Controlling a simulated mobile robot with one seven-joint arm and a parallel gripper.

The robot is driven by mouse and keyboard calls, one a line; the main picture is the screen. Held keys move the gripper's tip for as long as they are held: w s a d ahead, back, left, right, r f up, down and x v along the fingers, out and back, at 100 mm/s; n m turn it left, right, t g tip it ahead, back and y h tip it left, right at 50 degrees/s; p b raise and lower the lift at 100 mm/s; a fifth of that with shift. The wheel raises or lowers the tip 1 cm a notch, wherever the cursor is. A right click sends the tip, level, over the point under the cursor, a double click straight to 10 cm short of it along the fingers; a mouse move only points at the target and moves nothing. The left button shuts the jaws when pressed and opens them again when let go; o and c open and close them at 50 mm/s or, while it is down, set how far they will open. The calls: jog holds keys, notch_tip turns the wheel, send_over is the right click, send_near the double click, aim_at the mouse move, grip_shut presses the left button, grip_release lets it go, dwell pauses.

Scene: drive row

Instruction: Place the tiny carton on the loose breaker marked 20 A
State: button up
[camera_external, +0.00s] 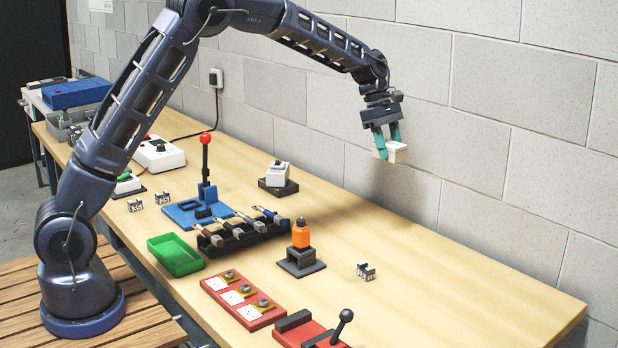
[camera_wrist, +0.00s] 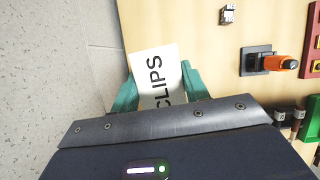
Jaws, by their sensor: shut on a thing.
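My gripper (camera_external: 387,140) is shut on a small white carton (camera_external: 397,153) and holds it high above the far side of the bench. In the wrist view the carton (camera_wrist: 155,72) shows the word CLIPS, between the teal fingers of my gripper (camera_wrist: 160,90). One loose breaker (camera_external: 366,271) lies on the bench at the right, below the carton; it also shows in the wrist view (camera_wrist: 228,14). Two more loose breakers, one (camera_external: 135,205) and another (camera_external: 163,197), lie at the left. Their markings are too small to read surely, so I cannot tell which is 20 A.
An orange-topped device (camera_external: 301,235) stands left of the right-hand breaker. The block wall (camera_external: 480,130) is close behind. The bench's right end (camera_external: 500,290) is clear.

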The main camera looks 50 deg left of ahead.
jog(key=w+a+r+n+t, duration=0.1)
jog(key=a+r+n, duration=0.1)
jog(key=a, duration=0.9)
jog(key=a+r+n+t, duration=0.1)
jog(key=a+r+n, duration=0.1)
jog(key=a, duration=1)
notch_tip(320, 180, up, 4)
jog(key=n+y, duration=0.1)
jog(key=n, duration=0.3)
send_over(283, 159)
jog(key=s, duration=0.2)
jog(key=shift+t, duration=0.4)
jog(key=f, duration=1.3)
jog(key=a+f, duration=0.1)
jog(key=f, duration=0.5)
jog(key=shift+w+f, duration=0.3)
jog(key=shift+f, duration=0.1)
jog(key=shift+f, duration=0.15)
jog(key=o, duration=1.1)
